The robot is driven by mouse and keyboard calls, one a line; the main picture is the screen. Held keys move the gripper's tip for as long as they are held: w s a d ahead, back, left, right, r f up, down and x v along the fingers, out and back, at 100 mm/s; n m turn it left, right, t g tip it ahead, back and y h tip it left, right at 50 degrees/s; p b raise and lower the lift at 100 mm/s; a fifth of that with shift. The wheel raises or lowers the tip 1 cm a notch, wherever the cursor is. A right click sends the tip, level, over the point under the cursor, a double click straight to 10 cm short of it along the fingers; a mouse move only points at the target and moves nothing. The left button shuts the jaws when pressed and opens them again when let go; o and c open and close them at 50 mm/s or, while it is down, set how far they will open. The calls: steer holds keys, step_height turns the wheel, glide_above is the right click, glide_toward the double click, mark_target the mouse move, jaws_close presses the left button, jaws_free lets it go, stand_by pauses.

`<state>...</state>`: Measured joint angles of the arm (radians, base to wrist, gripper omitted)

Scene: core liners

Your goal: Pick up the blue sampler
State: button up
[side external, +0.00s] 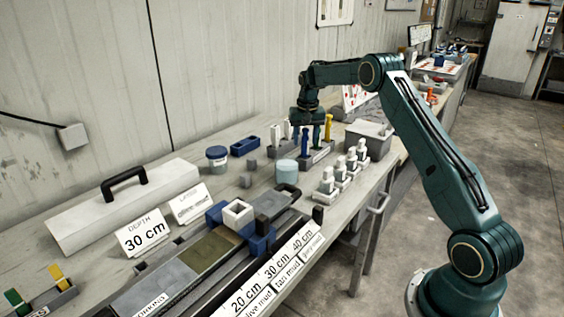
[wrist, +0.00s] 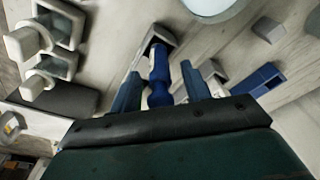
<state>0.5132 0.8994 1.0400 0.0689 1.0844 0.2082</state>
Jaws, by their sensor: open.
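The blue sampler (side external: 304,141) stands upright in a grey rack (side external: 318,157) on the bench, beside a yellow sampler (side external: 329,128). My gripper (side external: 307,127) is above the rack, pointing down. In the wrist view the blue sampler (wrist: 159,72) lies between the two open fingers of my gripper (wrist: 162,72). The sampler's lower end is hidden by the gripper body or the rack.
Pale samplers (side external: 287,129) stand left of the rack.

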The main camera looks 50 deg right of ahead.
steer(key=shift+f, duration=0.4)
jaws_close()
stand_by(0.4)
steer(key=shift+r, duration=5.05)
